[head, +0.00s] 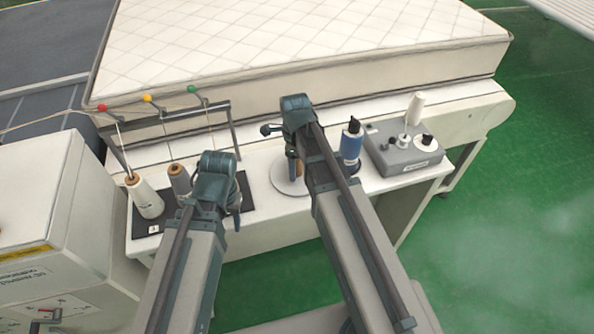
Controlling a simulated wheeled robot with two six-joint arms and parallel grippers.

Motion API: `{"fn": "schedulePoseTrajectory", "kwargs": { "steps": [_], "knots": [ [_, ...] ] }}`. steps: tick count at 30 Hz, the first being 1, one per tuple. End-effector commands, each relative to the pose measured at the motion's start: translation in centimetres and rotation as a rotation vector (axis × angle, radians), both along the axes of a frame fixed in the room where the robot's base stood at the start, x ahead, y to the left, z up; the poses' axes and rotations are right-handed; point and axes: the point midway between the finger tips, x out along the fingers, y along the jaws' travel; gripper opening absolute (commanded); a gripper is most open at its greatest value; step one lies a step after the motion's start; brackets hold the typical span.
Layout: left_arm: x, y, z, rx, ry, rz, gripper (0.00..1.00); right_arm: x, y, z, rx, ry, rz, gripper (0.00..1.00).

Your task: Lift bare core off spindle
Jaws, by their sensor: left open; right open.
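My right gripper (297,118) is open, above and beside the core. The arm covers its fingertips, so I cannot tell whether they touch the core. My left gripper (214,178) is open over the dark mat, left of the plate. Its fingertips are mostly hidden too.
A white cone (147,200) and a grey cone (179,180) stand on the dark mat (147,226), under a thread stand (226,113). A quilted mattress (290,35) lies behind.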

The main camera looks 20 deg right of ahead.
Motion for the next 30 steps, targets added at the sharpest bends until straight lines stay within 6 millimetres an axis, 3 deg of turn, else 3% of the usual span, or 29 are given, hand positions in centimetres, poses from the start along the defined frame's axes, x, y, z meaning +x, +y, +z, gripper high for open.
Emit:
{"fn": "schedulePoseTrajectory", "kwargs": {
  "steps": [8, 20, 30],
  "knots": [
    [0.00, 0.00, -0.21, 0.000, 0.000, 0.000, 0.50, 0.01, 0.00, -0.21, 0.000, 0.000, 0.000, 0.70],
    [0.00, 0.00, -0.21, 0.000, 0.000, 0.000, 0.50, 0.01, 0.00, -0.21, 0.000, 0.000, 0.000, 0.00],
    [0.00, 0.00, -0.18, 0.000, 0.000, 0.000, 0.50, 0.00, -0.01, -0.18, 0.000, 0.000, 0.000, 0.00]
  ]
}}
